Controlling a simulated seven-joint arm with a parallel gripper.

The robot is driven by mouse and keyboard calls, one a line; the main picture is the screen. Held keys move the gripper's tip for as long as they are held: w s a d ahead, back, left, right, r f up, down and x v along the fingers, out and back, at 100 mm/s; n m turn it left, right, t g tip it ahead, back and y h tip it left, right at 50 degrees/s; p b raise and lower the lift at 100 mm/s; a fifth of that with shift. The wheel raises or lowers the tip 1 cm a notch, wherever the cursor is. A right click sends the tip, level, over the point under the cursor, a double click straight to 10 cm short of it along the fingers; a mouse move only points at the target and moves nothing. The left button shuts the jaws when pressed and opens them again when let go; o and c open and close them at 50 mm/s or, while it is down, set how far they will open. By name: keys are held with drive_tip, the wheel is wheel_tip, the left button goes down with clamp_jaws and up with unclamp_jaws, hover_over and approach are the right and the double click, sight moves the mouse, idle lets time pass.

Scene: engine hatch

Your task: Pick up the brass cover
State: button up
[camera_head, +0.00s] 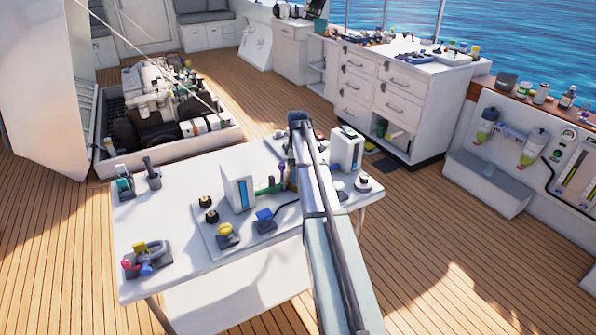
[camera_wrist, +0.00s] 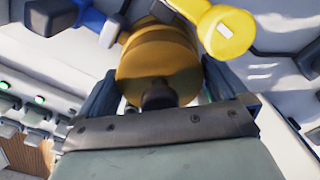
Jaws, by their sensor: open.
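The brass cover (camera_wrist: 150,58), a round golden piece with a dark knob on its near face, fills the middle of the wrist view. My gripper (camera_wrist: 155,88) is open, with one dark finger on each side of the cover. I cannot tell whether either finger touches it. In the head view my arm crosses the white table and hides most of the area around the gripper, so the cover cannot be made out clearly there.
A yellow handle (camera_wrist: 228,30) and a blue handle (camera_wrist: 52,14) are close to the cover. On the table (camera_head: 185,210) stand a white box (camera_head: 238,188), a second white box (camera_head: 346,149), black knobs and a yellow valve (camera_head: 226,232).

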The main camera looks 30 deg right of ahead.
drive_tip(key=c, duration=0.8)
drive_tip(key=shift+r, duration=0.1)
